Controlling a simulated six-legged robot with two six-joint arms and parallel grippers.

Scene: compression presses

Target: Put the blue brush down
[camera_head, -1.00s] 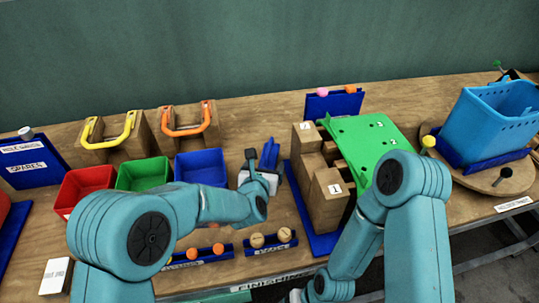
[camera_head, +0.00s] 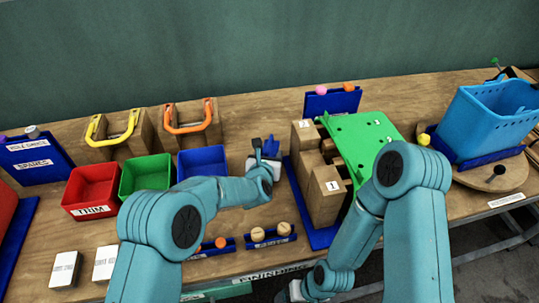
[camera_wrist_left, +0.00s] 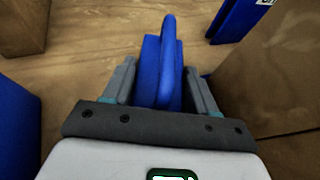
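The blue brush (camera_wrist_left: 166,70) stands up between the two fingers of my left gripper (camera_wrist_left: 162,88) in the left wrist view, filling the gap between them. The fingers look shut on it. In the head view my left gripper (camera_head: 264,160) is over the bench beside the blue bin, and only a bit of the brush (camera_head: 270,147) shows past it. I cannot tell whether the brush's lower end touches the bench. My right gripper (camera_head: 293,290) is low at the bottom edge, mostly hidden; its fingers cannot be made out.
Red (camera_head: 92,190), green (camera_head: 146,175) and blue (camera_head: 202,161) bins stand left of my left gripper. A wooden stepped block (camera_head: 325,192) and green plate (camera_head: 362,138) stand close to its right. Blue racks with small balls (camera_head: 270,238) lie in front.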

